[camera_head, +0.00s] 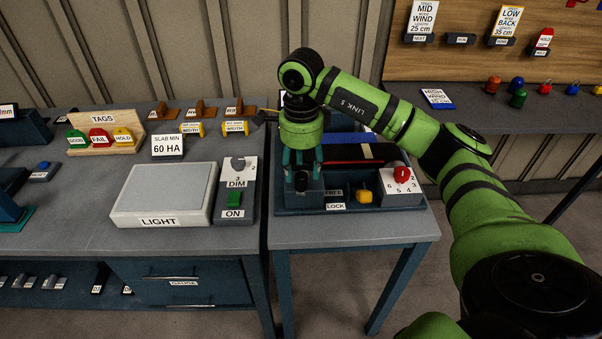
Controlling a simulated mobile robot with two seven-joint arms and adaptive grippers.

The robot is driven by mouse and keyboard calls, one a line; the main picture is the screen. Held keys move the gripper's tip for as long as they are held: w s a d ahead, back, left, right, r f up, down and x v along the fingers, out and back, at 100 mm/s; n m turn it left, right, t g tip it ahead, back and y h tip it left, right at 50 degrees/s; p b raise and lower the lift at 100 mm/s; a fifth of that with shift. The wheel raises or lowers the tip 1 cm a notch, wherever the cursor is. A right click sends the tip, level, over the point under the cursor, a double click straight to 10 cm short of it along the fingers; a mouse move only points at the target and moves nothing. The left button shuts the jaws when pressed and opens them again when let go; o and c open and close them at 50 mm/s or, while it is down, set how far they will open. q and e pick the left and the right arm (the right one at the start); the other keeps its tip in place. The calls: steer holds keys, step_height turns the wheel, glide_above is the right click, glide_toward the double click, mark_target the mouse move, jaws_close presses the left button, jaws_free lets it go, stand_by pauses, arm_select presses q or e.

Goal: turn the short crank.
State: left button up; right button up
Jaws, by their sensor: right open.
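The belt press (352,205) is a dark blue-grey machine on the small table at centre. My right gripper (303,168) points down over its front left part, with its teal fingers apart. A dark upright knob (301,182) shows between and just below the fingertips. It may be the handle of the short crank, but the gripper hides the rest, so I cannot tell. I cannot tell whether the fingers touch it. My left gripper is not in view.
On the press are a yellow knob (364,196) by FREE and LOCK labels and a red dial (402,174) with numbers. A light box (165,194) and dimmer panel (235,192) stand close on the left bench. A bench with coloured pieces is at the back right.

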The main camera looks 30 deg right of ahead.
mark_target(301, 174)
step_height(301, 174, down, 2)
steer(key=shift+f+p, duration=0.15)
steer(key=shift+p, duration=0.2)
steer(key=shift+f, duration=0.65)
jaws_close()
steer(key=shift+w+a, duration=0.1)
steer(key=w+m+b, duration=0.4)
steer(key=w+m, duration=0.2)
steer(key=m, duration=0.9)
steer(key=shift+w+a+m, duration=0.2)
steer(key=shift+a+m, duration=0.1)
steer(key=shift+a, duration=0.15)
steer(key=shift+w, duration=0.1)
